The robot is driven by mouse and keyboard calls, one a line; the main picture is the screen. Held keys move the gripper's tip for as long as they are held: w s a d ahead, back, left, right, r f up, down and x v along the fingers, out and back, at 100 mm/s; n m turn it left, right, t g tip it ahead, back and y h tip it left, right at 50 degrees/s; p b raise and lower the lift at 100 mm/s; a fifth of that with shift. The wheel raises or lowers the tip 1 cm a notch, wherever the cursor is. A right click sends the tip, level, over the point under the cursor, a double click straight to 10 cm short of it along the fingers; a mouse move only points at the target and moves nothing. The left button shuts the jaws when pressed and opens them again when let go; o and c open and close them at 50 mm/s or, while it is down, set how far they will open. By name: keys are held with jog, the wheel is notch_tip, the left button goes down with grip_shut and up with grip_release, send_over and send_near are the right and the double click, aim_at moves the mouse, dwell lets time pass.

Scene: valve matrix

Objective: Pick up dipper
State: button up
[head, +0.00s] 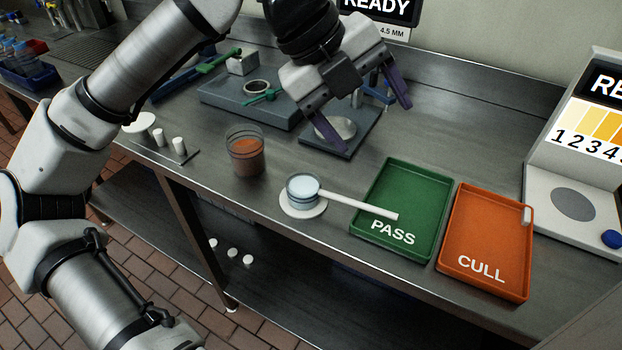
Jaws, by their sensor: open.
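The dipper (361,206) has a round light-blue cup and a long white handle. Its cup rests on a white saucer (297,212) near the front of the steel counter. The handle points right, and its end reaches over the left edge of the green PASS tray (413,177). My gripper (368,126) is open with its purple fingers spread. It is above the counter, behind the dipper and apart from it, in front of a grey device with a round pan. Nothing shows between the fingers.
A clear jar with orange-brown contents (246,150) stands left of the dipper. An orange CULL tray (490,243) lies right of the green tray. A colour-scale machine (577,160) is at the right edge. White pegs (162,136) and a grey fixture (235,97) stand at the left.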

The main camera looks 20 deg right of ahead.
jog(key=w+a+f+n+t+y, duration=0.2)
jog(key=w+a+f+n+y, duration=0.3)
jog(key=w+y, duration=0.15)
jog(key=p, duration=0.2)
send_near(306, 186)
jog(key=s, duration=0.1)
jog(key=s+a+f, duration=0.1)
jog(key=s, duration=0.1)
jog(key=shift+s+a+f, duration=0.1)
jog(key=shift+a, duration=0.1)
jog(key=shift+d+f+p, duration=0.1)
jog(key=shift+f+p, duration=0.7)
jog(key=shift+f, duration=2.1)
jog(key=c, duration=1.1)
